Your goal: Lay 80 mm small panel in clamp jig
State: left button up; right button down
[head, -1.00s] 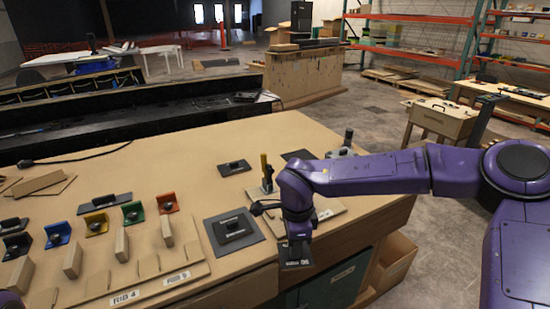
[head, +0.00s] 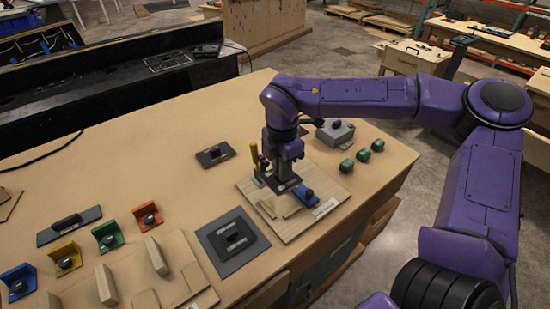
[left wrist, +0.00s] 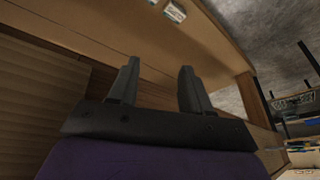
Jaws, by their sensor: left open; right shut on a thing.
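The clamp jig is a pale wooden board (head: 328,204) with light wooden strips, a yellow-handled clamp (head: 255,158) at its back left and a blue piece (head: 305,195) on its right part. My right gripper (head: 283,172) is shut on a small dark panel (head: 278,184), which I take as the 80 mm panel. The panel is over the jig and looks slightly tilted; I cannot tell whether it touches. The gripper hides much of its top. My left gripper (left wrist: 158,76) shows only in the left wrist view, open and empty, beside the wooden bench.
A larger grey panel with a black handle (head: 232,240) lies left of the jig. Another dark panel (head: 215,154) lies behind it. A grey box (head: 335,132) and several green pieces (head: 362,155) are at the right. Coloured brackets (head: 108,237) and wooden blocks stand at the left.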

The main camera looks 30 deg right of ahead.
jog(key=shift+s+f, duration=0.2)
jog(key=shift+f, duration=0.2)
notch_tip(320, 180, down, 5)
jog(key=b, duration=0.4)
jog(key=shift+w+f, duration=0.1)
jog(key=shift+f, duration=0.1)
jog(key=shift+f+b, duration=0.15)
jog(key=shift+b, duration=0.15)
jog(key=shift+d, duration=0.1)
jog(key=shift+f+b, duration=0.9)
jog(key=shift+f, duration=0.15)
dwell(1.0)
jog(key=c, duration=1)
grip_release()
